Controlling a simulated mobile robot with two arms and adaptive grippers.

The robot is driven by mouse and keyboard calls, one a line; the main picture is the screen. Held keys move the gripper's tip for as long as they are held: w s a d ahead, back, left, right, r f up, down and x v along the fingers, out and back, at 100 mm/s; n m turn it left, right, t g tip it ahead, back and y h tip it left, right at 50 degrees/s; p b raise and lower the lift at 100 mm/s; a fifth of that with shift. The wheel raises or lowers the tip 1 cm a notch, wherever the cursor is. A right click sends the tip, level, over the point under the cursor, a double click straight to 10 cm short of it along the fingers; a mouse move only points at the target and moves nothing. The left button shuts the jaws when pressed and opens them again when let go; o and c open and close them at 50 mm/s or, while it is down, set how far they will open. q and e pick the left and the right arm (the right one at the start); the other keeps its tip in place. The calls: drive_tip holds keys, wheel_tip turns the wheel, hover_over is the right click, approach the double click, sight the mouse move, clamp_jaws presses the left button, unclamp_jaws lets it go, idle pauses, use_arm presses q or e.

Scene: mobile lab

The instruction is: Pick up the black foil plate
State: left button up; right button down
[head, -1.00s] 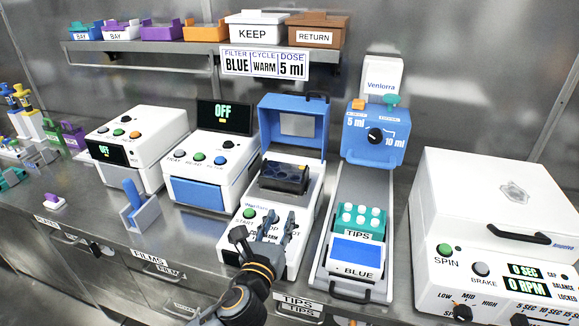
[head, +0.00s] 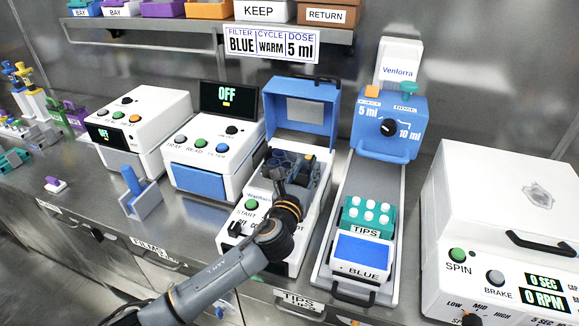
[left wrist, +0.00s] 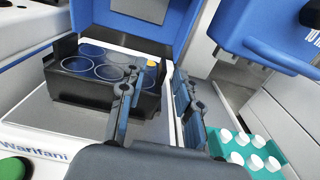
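The black foil plate (head: 287,157) sits in the white heater with the raised blue lid. In the left wrist view the black plate (left wrist: 88,88) shows round, film-covered wells and a small yellow mark at its far right corner. My left gripper (head: 292,172) is over the heater and partly hides the plate in the head view. In the left wrist view the gripper (left wrist: 165,80) is open, its left finger in front of the plate's right part and its right finger beyond the plate's right side. Nothing is between the fingers. My right gripper is not in view.
The raised blue lid (head: 301,112) stands behind the plate. The dispenser with its blue head (head: 389,127) and teal tip rack (head: 368,215) is close on the right. A white reader (head: 213,152) stands left; a white centrifuge (head: 500,210) stands far right.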

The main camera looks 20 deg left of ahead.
use_arm(q)
drive_tip(key=w, duration=0.5)
drive_tip(key=shift+d+f, duration=0.15)
drive_tip(key=shift+d, duration=0.15)
drive_tip(key=shift+s, duration=0.1)
clamp_jaws()
